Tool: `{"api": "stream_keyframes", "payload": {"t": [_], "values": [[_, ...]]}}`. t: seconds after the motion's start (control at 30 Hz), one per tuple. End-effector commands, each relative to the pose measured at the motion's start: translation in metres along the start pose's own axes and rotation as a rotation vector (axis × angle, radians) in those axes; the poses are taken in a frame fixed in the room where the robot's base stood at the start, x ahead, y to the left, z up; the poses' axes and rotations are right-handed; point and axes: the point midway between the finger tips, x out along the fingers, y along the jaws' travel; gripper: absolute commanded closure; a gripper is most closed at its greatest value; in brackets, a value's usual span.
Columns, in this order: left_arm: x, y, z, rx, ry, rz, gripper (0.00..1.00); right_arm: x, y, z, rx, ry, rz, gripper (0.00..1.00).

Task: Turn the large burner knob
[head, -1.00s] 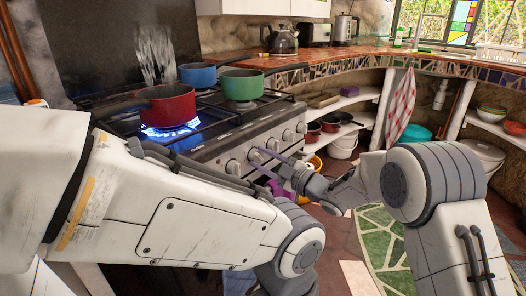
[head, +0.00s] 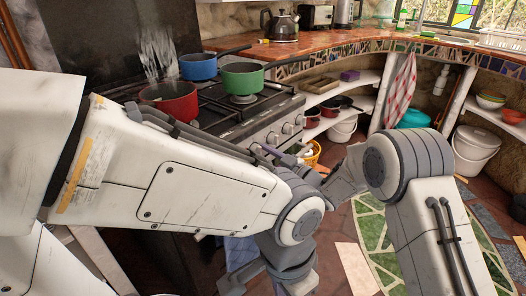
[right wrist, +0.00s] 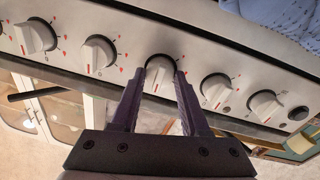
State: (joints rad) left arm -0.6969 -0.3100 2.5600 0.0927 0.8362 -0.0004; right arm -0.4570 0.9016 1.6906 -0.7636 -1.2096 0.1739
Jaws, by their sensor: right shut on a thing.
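The large burner knob (right wrist: 160,66) is white with a red mark, in the middle of the row of knobs in the right wrist view. My right gripper (right wrist: 160,78) is shut on it, one dark purple finger at each side. In the head view the right gripper (head: 264,150) reaches the stove front (head: 235,152), small and partly hidden by my left arm.
Other white knobs (right wrist: 98,54) flank the held one. A red pot (head: 170,102), a blue pan (head: 198,66) and a green pot (head: 243,78) stand on the stove.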

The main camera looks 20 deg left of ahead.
Motion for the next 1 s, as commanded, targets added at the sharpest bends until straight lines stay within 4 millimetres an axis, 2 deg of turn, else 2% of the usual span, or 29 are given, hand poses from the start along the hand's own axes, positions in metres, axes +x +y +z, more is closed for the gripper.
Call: {"api": "stream_keyframes", "payload": {"t": [0.47, 0.5, 0.57, 0.87, 1.0], "values": [[-0.0013, 0.0001, -0.0001, 0.0, 0.0, 0.0, 0.5, -0.0007, -0.0004, 0.0025, 0.018, -0.006, 0.0, 1.0], [-0.0013, 0.0001, -0.0001, 0.0, 0.0, 0.0, 0.5, -0.0007, -0.0005, 0.0025, 0.018, -0.006, 0.0, 0.47], [-0.0013, 0.0001, -0.0001, 0.0, 0.0, 0.0, 0.5, -0.0006, -0.0004, 0.0023, 0.018, -0.005, 0.0, 0.25], [-0.0015, 0.0001, -0.0001, 0.0, 0.0, 0.0, 0.5, -0.0004, -0.0002, 0.0008, 0.015, -0.003, 0.0, 0.25], [-0.0037, 0.0003, -0.0002, 0.0, 0.0, 0.0, 0.5, -0.0098, 0.0007, 0.0, 0.015, -0.003, 0.002, 0.25]]}}
